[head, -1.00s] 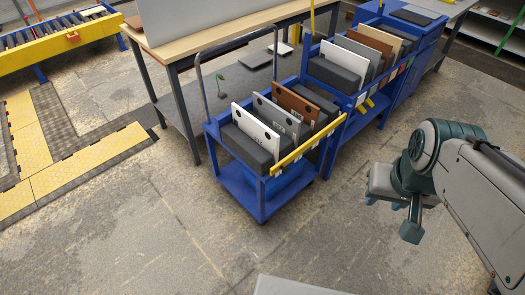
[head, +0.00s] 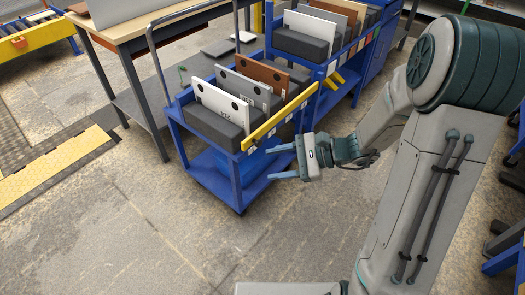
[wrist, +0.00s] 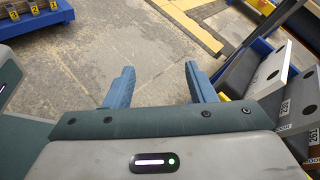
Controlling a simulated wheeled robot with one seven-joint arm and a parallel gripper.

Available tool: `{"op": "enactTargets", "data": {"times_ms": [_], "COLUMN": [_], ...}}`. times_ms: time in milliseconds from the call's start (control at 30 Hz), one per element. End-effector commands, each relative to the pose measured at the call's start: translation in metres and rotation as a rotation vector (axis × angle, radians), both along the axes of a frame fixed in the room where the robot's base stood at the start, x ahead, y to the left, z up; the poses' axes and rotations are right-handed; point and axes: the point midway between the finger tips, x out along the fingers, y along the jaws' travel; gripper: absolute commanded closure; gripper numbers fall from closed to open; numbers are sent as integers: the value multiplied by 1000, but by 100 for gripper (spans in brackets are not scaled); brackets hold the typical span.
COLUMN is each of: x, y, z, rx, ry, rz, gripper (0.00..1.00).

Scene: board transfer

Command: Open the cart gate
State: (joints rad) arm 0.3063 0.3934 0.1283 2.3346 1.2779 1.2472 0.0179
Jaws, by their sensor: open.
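The blue cart (head: 228,189) stands on the floor in the middle of the head view. Its gate, a yellow bar (head: 281,118), lies across the cart's right side, in front of the boards. My gripper (head: 270,163) is open and empty, just right of and below the bar's near end, with its fingers pointing left toward the cart. It looks apart from the bar. In the wrist view the two blue fingers (wrist: 160,82) are spread over bare floor, and the cart's boards show at the right edge. The bar is not clearly visible there.
The cart holds a white board (head: 222,105), a grey board (head: 244,90) and a brown board (head: 263,76) between dark foam blocks. A second blue rack (head: 340,80) with boards stands behind. A workbench (head: 135,60) is at the back left. The floor in front is clear.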

Motion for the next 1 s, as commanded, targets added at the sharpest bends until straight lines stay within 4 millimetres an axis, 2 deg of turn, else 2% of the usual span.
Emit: {"op": "enactTargets", "data": {"times_ms": [33, 100, 300, 400, 533, 667, 767, 1000], "x": [16, 38, 90, 105, 115, 122, 130, 161], "y": [-4, -9, -38, -51, -61, -58, -47, -6], "z": [-31, -54, -115, -136, -150, -153, -152, -153], "rx": [69, 165, 378, 442, 485, 496, 496, 494], "ry": [49, 105, 219, 249, 270, 273, 272, 271], "rz": [-78, -192, -482, -580, -651, -668, -666, -662], "gripper": [50, 50, 50, 50, 50, 50, 50, 50]}}
